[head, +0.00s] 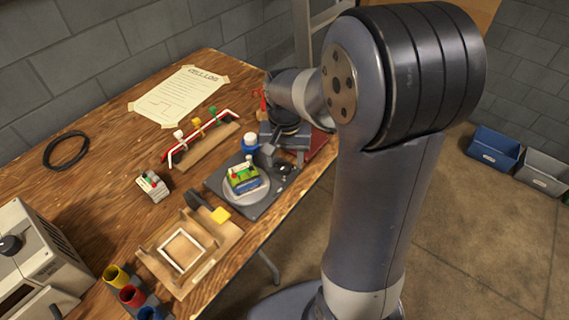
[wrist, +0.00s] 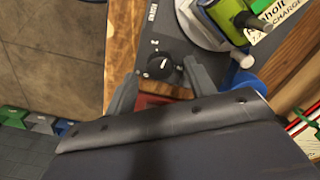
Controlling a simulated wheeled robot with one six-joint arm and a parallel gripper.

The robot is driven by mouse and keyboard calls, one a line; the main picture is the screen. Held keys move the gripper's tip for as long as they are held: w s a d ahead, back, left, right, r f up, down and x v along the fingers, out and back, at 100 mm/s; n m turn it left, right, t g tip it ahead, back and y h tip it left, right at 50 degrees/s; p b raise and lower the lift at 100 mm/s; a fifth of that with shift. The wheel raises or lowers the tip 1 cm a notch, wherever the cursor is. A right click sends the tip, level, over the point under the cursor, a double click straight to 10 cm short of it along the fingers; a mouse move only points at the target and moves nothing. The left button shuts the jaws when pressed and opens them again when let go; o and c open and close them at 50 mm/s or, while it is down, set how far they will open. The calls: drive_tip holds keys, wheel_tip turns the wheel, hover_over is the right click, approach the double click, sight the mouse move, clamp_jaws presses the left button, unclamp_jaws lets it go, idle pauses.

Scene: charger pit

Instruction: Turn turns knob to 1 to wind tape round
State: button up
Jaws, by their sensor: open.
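The turns knob (wrist: 160,66) is round and black with a white pointer mark, on a dark base plate (wrist: 146,45) beside white lettering. In the wrist view my gripper (wrist: 161,72) is open, with one finger on each side of the knob; I cannot tell whether either touches it. In the head view my gripper (head: 284,154) is over the right end of the base plate (head: 262,207), partly hidden by my arm. A pale turntable (head: 246,196) on the plate carries a green and blue battery pack (head: 243,179); the pack also shows in the wrist view (wrist: 226,20).
A wooden frame tray (head: 160,257), colored cups (head: 131,295), a wire rack (head: 203,141) and a grey machine (head: 38,255) share the table. The table's right edge is close to the plate.

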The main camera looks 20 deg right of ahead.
drive_tip(key=shift+f, duration=0.85)
drive_tip(key=shift+c, duration=0.2)
drive_tip(key=c, duration=0.9)
